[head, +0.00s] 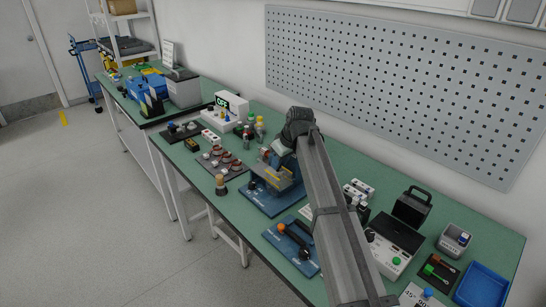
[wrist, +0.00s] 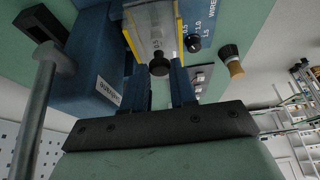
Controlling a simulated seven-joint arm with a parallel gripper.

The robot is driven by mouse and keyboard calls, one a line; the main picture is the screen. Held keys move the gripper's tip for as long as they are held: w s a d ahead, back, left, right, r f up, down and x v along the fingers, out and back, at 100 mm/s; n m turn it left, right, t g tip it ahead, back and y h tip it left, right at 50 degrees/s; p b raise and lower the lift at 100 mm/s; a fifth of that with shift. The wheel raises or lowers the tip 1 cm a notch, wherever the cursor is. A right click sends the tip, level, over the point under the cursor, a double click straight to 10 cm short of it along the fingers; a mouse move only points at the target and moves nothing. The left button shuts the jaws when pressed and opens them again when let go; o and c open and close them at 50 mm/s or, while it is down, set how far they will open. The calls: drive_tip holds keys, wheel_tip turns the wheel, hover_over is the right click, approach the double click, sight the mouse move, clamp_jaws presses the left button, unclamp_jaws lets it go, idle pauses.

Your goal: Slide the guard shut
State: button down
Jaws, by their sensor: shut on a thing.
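The guard (wrist: 152,22) is a clear panel with yellow edges, seen in the wrist view on a blue machine (wrist: 88,75). A dark round knob (wrist: 159,66) is at its near end. My gripper (wrist: 160,78) has its two fingers on either side of this knob, and is shut on it. In the head view the machine stands on a blue base (head: 262,200) in the middle of the green bench, and the guard's yellow edge (head: 268,180) shows at its front. My gripper (head: 282,147) is partly hidden there by my arm. I cannot tell how far the guard stands open.
A dial (wrist: 193,43) with printed numbers is beside the guard, and a wooden-handled brush (head: 221,185) stands left of the machine. Bottles (head: 258,128) are behind. A blue plate with an orange-knobbed lever (head: 292,245) lies in front. A perforated panel (head: 400,85) covers the wall.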

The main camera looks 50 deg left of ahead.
drive_tip(key=shift+d, duration=0.25)
drive_tip(key=c, duration=1.3)
unclamp_jaws()
drive_tip(key=o, duration=0.4)
drive_tip(key=shift+r, duration=0.1)
drive_tip(key=v, duration=1.3)
drive_tip(key=shift+r, duration=0.3)
